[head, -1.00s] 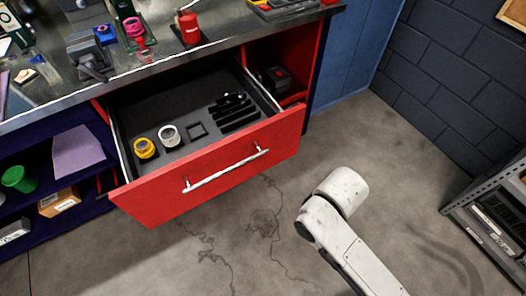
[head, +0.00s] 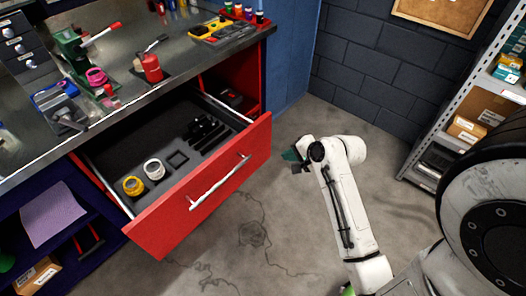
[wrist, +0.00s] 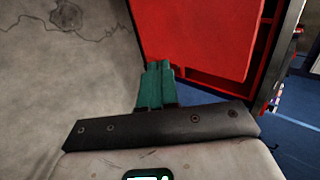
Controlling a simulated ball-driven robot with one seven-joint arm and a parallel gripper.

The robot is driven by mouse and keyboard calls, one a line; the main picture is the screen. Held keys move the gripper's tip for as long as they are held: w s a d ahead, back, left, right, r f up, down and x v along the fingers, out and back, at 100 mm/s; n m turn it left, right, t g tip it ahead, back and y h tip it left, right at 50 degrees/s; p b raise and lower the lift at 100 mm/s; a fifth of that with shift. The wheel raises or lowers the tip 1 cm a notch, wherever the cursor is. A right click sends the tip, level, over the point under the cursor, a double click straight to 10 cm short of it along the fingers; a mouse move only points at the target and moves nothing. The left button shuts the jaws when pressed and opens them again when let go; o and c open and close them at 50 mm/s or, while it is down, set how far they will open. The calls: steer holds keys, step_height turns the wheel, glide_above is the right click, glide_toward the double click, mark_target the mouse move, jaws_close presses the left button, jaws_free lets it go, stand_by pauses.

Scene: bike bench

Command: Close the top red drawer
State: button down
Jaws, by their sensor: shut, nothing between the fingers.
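The top red drawer (head: 165,222) is pulled far out from under the workbench in the head view. It has a silver bar handle (head: 219,183) on its front. Inside lie a yellow roll (head: 133,186), a white roll (head: 154,169) and dark tools in a black liner. My gripper (head: 292,157) is to the right of the drawer front, apart from it, over the floor. In the wrist view, its green fingers (wrist: 155,82) are together with nothing between them, and a red panel (wrist: 200,40) fills the area beyond them.
The metal benchtop (head: 120,70) holds a vise, a red can (head: 151,68) and a yellow tool tray (head: 220,30). Open concrete floor (head: 240,240) lies before the drawer.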

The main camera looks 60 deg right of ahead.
mark_target(259, 151)
steer(key=x, duration=0.3)
steer(key=w+r+x, duration=0.1)
steer(key=x, duration=0.5)
steer(key=shift+w+d, duration=0.25)
steer(key=shift+w, duration=0.25)
steer(key=shift+w+d, duration=0.15)
steer(key=shift+w, duration=0.4)
